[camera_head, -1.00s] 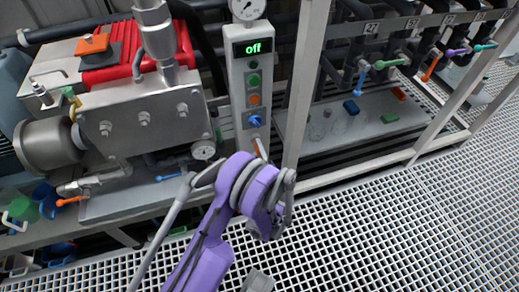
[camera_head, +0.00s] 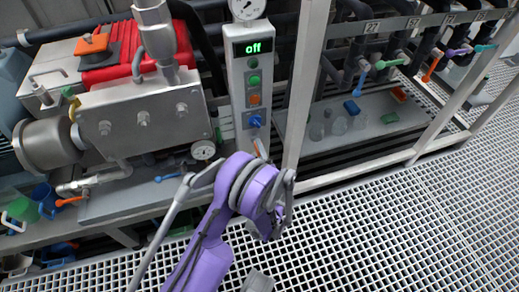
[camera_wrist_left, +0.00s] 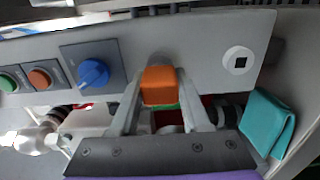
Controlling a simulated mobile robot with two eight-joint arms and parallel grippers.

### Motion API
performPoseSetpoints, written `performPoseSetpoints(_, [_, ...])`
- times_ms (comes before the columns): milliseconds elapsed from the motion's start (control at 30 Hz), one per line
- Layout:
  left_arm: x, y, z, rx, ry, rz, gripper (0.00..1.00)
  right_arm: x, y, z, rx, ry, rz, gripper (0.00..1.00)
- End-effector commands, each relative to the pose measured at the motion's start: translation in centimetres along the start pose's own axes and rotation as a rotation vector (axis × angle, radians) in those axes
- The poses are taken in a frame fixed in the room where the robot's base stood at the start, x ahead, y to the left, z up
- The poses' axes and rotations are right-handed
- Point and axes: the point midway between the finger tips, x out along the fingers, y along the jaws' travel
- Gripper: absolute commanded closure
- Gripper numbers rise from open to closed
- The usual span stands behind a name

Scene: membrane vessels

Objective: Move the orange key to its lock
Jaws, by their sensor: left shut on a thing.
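The orange key (camera_wrist_left: 159,84) is between the fingers of my left gripper (camera_wrist_left: 163,100) in the left wrist view. The gripper is shut on it, in front of the grey control panel (camera_wrist_left: 205,50). A round grey fitting (camera_wrist_left: 157,59) shows partly behind the key; I cannot tell whether the key touches it. In the head view my purple arm hides most of the gripper, and only an orange sliver shows near the panel's lower end. My right gripper is not in view.
A blue knob (camera_wrist_left: 93,73) is on the panel left of the key.

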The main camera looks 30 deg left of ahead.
Motion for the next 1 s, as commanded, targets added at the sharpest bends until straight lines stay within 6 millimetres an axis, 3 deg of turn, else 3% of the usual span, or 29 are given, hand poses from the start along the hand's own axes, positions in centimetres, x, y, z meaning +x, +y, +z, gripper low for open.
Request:
performPoseSetpoints(467, [0.99,-0.01,-0.01,0.0,0.001,0.0,1.0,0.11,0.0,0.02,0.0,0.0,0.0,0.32])
performPoseSetpoints(500, [0.99,-0.01,0.01,0.0,0.0,0.0,0.5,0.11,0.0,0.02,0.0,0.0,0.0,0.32])
performPoseSetpoints(667, [0.97,-0.01,0.01,0.0,0.0,0.0,0.21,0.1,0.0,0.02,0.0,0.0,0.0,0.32])
performPoseSetpoints(1000, [0.75,-0.01,0.03,0.0,0.0,0.0,0.19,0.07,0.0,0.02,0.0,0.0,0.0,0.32])
